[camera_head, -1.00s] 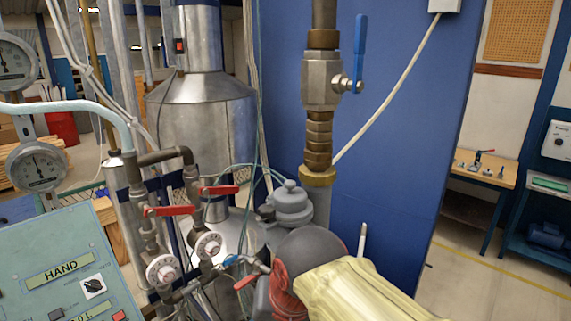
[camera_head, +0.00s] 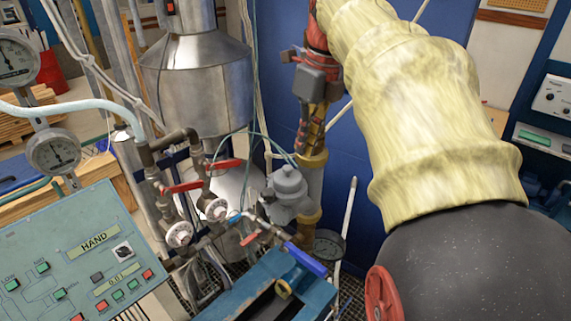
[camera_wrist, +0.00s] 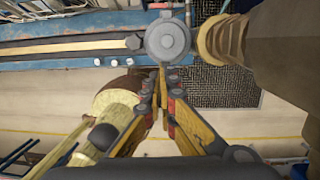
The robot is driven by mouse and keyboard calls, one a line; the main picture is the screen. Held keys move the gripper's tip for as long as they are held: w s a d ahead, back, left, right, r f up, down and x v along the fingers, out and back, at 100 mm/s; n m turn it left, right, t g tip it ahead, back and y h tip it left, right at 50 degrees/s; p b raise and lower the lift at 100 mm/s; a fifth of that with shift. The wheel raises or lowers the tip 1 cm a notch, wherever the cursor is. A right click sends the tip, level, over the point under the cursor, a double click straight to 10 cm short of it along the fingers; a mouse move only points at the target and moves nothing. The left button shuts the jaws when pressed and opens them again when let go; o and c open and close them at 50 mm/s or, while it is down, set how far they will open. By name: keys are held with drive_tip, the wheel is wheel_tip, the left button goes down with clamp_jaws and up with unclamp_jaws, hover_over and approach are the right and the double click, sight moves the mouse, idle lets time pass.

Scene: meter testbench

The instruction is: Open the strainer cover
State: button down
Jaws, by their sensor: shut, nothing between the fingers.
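The grey strainer (camera_head: 290,205) stands on the pipework in the middle of the head view, with its rounded cover (camera_head: 287,178) on top. In the wrist view the cover (camera_wrist: 167,40) is a grey disc seen from above, just beyond the fingertips. My gripper (camera_head: 301,148) points down above and slightly right of the cover in the head view. In the wrist view my gripper (camera_wrist: 161,72) has its fingers together, with nothing held. I cannot tell whether the tips touch the cover.
Brass pipe fittings (camera_head: 313,158) stand close right of the strainer. Red-handled valves (camera_head: 220,165) and a blue-handled lever (camera_head: 305,260) are nearby. A teal control panel (camera_head: 80,250) fills the lower left. A steel tank (camera_head: 195,85) stands behind.

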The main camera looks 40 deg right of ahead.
sight(295, 183)
drive_tip(key=shift+m, duration=0.5)
drive_tip(key=f, duration=0.3)
drive_tip(key=w+f, duration=0.1)
drive_tip(key=f, duration=0.5)
drive_tip(key=shift+w+f, duration=0.15)
drive_tip(key=shift+w+r+p, duration=0.1)
drive_tip(key=shift+r+p, duration=0.2)
drive_tip(key=shift+p, duration=0.15)
drive_tip(key=shift+w+a+r+p, duration=0.1)
drive_tip(key=shift+w+r+p, duration=0.8)
drive_tip(key=shift+p, duration=0.15)
drive_tip(key=shift+s, duration=0.1)
